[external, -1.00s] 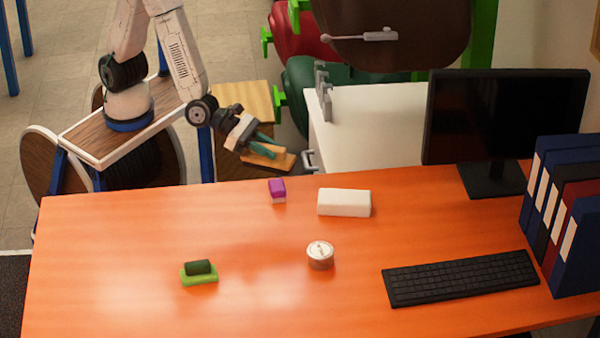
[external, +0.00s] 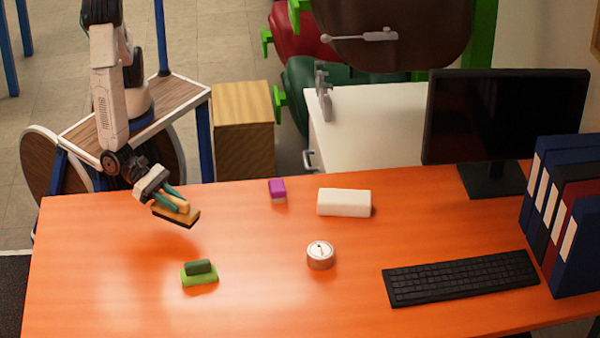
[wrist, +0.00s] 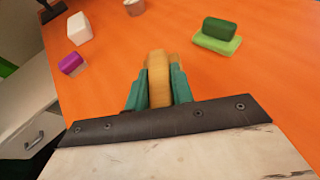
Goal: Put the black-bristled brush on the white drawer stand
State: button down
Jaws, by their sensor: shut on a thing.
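My gripper (external: 170,198) is shut on the black-bristled brush (external: 180,214), a tan wooden brush with a dark underside. It holds the brush above the left part of the orange desk, bristles down and slightly tilted. In the wrist view, the brush's rounded tan handle (wrist: 158,76) sits between the teal fingers of my gripper (wrist: 158,88); its bristles are hidden there. The white drawer stand (external: 375,120) is behind the desk, right of centre, well apart from my gripper. Its front with a grey handle (wrist: 35,140) shows at the left of the wrist view.
On the orange desk (external: 260,300) are a green block-like item (external: 199,273), a purple one (external: 277,188), a white block (external: 344,203), a round tin (external: 320,256) and a keyboard (external: 460,278).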

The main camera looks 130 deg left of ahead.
jog(key=shift+s+a+f+n+y, duration=0.1)
jog(key=shift+s+f+n+y, duration=0.1)
jog(key=shift+s, duration=0.4)
jog(key=shift+s+a+f+n+y, duration=0.1)
jog(key=shift+s+f+n, duration=0.1)
jog(key=shift+s, duration=0.4)
jog(key=s+a+n+y, duration=0.1)
jog(key=a+y, duration=0.1)
jog(key=a, duration=0.1)
send_over(204, 251)
jog(key=shift+s+a+f+n+g, duration=0.15)
jog(key=shift+f+n+g, duration=0.05)
jog(key=shift+n+g, duration=0.2)
jog(key=shift+w+f, duration=0.2)
jog(key=shift+f, duration=1.6)
jog(key=c, duration=1.2)
grip_release()
jog(key=shift+f, duration=0.15)
